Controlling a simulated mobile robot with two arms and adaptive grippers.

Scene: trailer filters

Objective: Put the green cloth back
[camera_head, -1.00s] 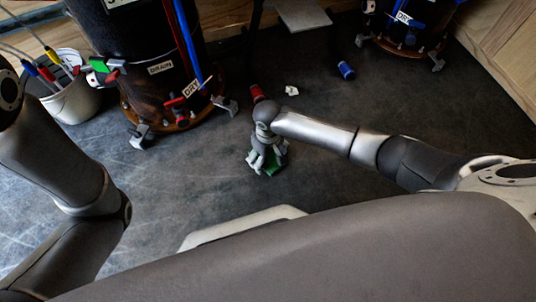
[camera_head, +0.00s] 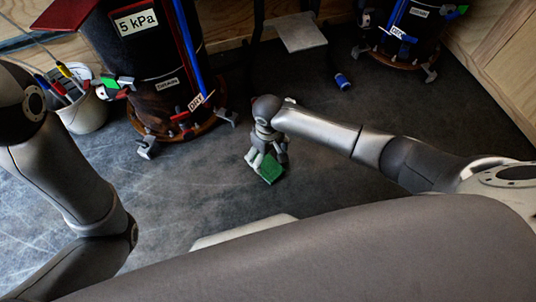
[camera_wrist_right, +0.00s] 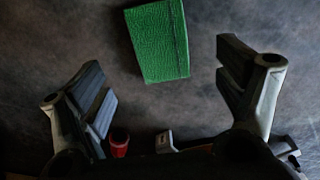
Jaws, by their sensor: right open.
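The green cloth (camera_head: 272,169) looks like a thick folded block with a textured surface. It lies on the dark floor in the head view. In the right wrist view the green cloth (camera_wrist_right: 158,40) sits beyond and between the finger pads, apart from both. My right gripper (camera_head: 264,160) is just above the floor, next to the cloth, which it partly covers in the head view. In the wrist view the right gripper (camera_wrist_right: 163,82) is open and empty. My left arm comes in at the left, but its gripper is out of the picture.
A black drum (camera_head: 160,85) on a wheeled base stands left of the right gripper. A white bucket (camera_head: 83,112) with tools is at far left. A second drum (camera_head: 402,45) and a blue cylinder (camera_head: 342,82) are at the back right. A red object (camera_wrist_right: 119,142) shows in the wrist view.

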